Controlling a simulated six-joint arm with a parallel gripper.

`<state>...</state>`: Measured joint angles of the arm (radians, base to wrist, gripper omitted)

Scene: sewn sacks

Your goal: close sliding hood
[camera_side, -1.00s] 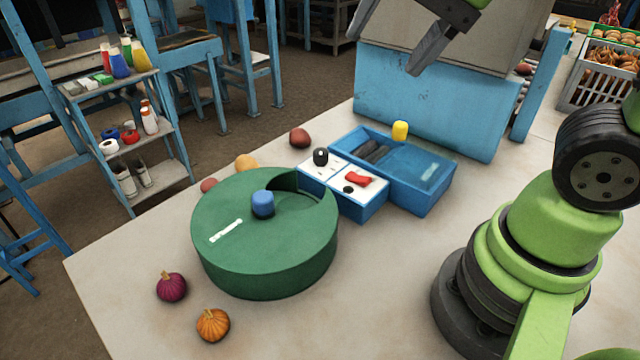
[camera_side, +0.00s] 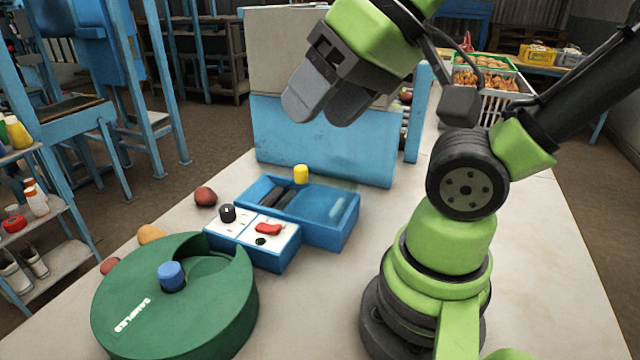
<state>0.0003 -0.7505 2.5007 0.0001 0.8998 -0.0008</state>
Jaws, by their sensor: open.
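The blue box (camera_side: 346,230) sits on the table near the middle, open at the top on its left side, where dark parts (camera_side: 278,197) show. A clear bluish cover (camera_side: 325,206) seems to lie over its right part. I take this for the sliding hood; its exact edges are hard to see. A yellow knob (camera_side: 301,174) stands at the box's back edge. My gripper (camera_side: 318,113) is open and empty, its grey fingers pointing down-left, above and apart from the box.
A white control panel (camera_side: 283,239) with a black knob (camera_side: 227,212) and red switch (camera_side: 268,229) adjoins the box's front. A green round container (camera_side: 110,285) with a blue knob (camera_side: 171,275) stands front left. A red-brown object (camera_side: 205,196) lies behind. A blue board (camera_side: 320,150) stands behind the box.

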